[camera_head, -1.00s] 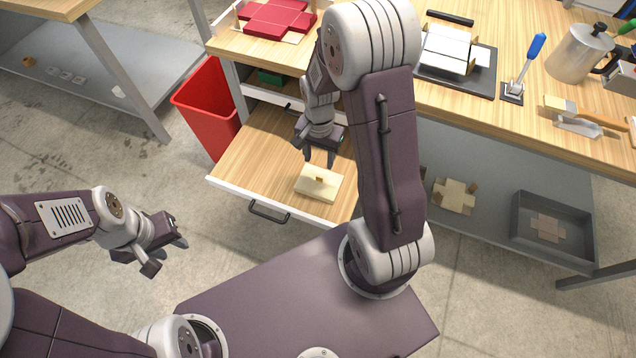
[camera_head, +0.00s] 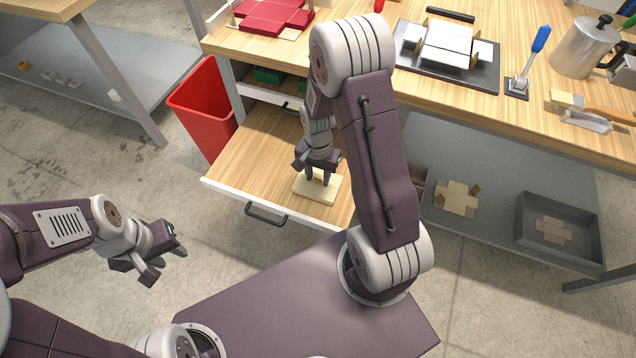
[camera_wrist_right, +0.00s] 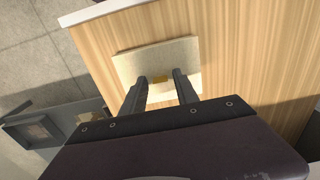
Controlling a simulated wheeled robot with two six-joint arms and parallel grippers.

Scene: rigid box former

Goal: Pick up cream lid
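The cream lid (camera_head: 327,190) lies flat in the open drawer (camera_head: 262,150). It has a small tan tab on top, which shows in the right wrist view, where the lid (camera_wrist_right: 158,60) lies just beyond my fingers. My right gripper (camera_head: 318,180) is above the lid, pointing down. In the right wrist view its two fingers (camera_wrist_right: 160,90) are apart, on either side of the tab, with nothing clamped between them. The head view hides the tab behind my gripper. My left gripper (camera_head: 168,262) hangs over the floor at the left, fingers apart and empty.
The drawer's white front edge (camera_head: 240,196) and handle (camera_head: 266,213) face me. A red bin (camera_head: 203,110) stands left of the drawer. On the bench are a red box form (camera_head: 275,15), a dark tray with white box (camera_head: 490,75) and a metal pot (camera_head: 583,47).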

